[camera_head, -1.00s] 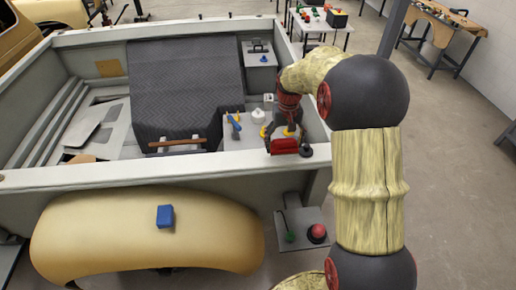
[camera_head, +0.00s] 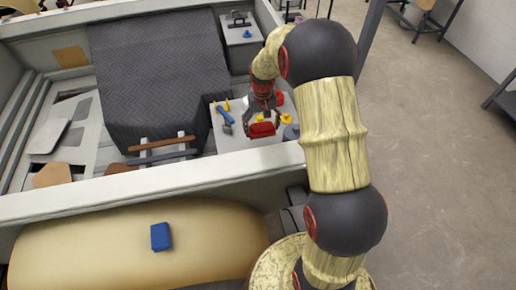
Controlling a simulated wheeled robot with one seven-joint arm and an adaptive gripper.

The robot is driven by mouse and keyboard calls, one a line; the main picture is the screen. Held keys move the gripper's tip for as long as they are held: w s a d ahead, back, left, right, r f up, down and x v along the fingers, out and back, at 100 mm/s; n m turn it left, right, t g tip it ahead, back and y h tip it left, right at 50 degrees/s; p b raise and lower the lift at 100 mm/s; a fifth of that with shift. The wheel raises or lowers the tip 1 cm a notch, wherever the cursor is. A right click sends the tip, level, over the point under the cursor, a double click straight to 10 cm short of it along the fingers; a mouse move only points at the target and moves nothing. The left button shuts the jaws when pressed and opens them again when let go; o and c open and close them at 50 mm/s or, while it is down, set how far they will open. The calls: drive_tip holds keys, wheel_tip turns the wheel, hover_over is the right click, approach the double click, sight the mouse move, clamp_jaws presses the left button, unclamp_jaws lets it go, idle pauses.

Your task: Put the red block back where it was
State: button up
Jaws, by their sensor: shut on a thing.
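My gripper (camera_head: 261,120) is over the light grey worktop at the right inside the large grey open-topped body. It is shut on the red block (camera_head: 262,130), which shows just below and in front of the fingers. Whether the block touches the worktop I cannot tell. The fingers partly hide what lies behind them.
The worktop (camera_head: 228,143) also bears a blue-handled tool (camera_head: 224,113), small yellow pieces (camera_head: 286,118), another red thing (camera_head: 280,98) and a dark grey round piece (camera_head: 291,132). A blue block (camera_head: 160,236) rests on the tan curved fender (camera_head: 95,250). The grey wall's rim (camera_head: 160,186) runs in front.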

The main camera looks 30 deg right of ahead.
wheel_tip(320, 180, down, 12)
drive_tip(key=shift+w+r, duration=0.15)
idle(0.4)
drive_tip(key=o, duration=1.2)
